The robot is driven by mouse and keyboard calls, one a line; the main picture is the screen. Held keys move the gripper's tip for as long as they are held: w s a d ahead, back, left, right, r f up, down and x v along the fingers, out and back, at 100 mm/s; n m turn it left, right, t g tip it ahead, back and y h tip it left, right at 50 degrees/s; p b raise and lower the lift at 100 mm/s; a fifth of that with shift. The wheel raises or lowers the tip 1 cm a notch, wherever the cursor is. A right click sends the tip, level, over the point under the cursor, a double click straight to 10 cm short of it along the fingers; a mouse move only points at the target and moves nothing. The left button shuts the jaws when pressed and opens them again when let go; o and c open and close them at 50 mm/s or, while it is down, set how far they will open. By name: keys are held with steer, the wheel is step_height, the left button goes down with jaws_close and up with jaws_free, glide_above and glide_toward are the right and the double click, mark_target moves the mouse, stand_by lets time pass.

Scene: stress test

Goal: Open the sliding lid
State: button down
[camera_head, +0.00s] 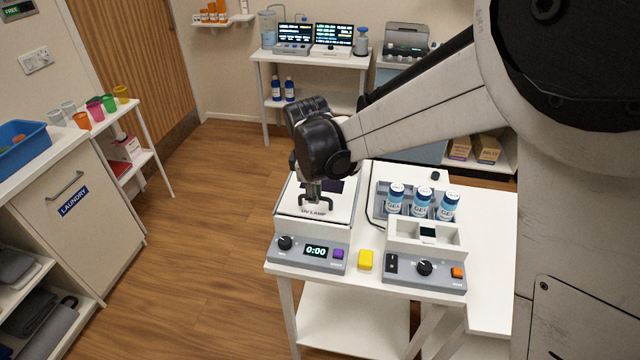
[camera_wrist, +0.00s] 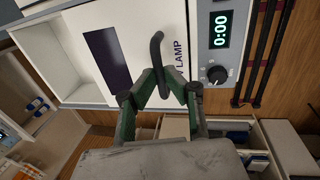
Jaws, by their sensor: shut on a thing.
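The white lid (camera_head: 335,207) marked "LAMP" lies on top of the box with the 0:00 display (camera_head: 316,250). In the wrist view the lid (camera_wrist: 135,25) has a dark window panel (camera_wrist: 107,58) and a black bar handle (camera_wrist: 157,50). My gripper (camera_head: 312,190) reaches down to the lid from above. In the wrist view its green-padded fingers (camera_wrist: 162,84) are shut on the handle near one end. A white open recess (camera_wrist: 50,62) shows beside the lid, on the side away from the display. In the head view my wrist hides part of the lid.
Farther right are a grey device with a knob (camera_head: 424,268) and several blue-and-white GEL bottles (camera_head: 421,204). A cable runs behind the box. The table's left edge is close to the box; open floor lies beyond.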

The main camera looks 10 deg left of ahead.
steer(key=w+b, duration=0.3)
steer(key=w, duration=1.1)
steer(key=shift+a, duration=0.1)
steer(key=c, duration=1.8)
jaws_free()
steer(key=r, duration=0.4)
steer(key=s+r, duration=0.1)
steer(key=r, duration=0.3)
steer(key=s+r, duration=0.1)
steer(key=r, duration=0.3)
steer(key=shift+s, duration=0.2)
steer(key=shift+f, duration=0.1)
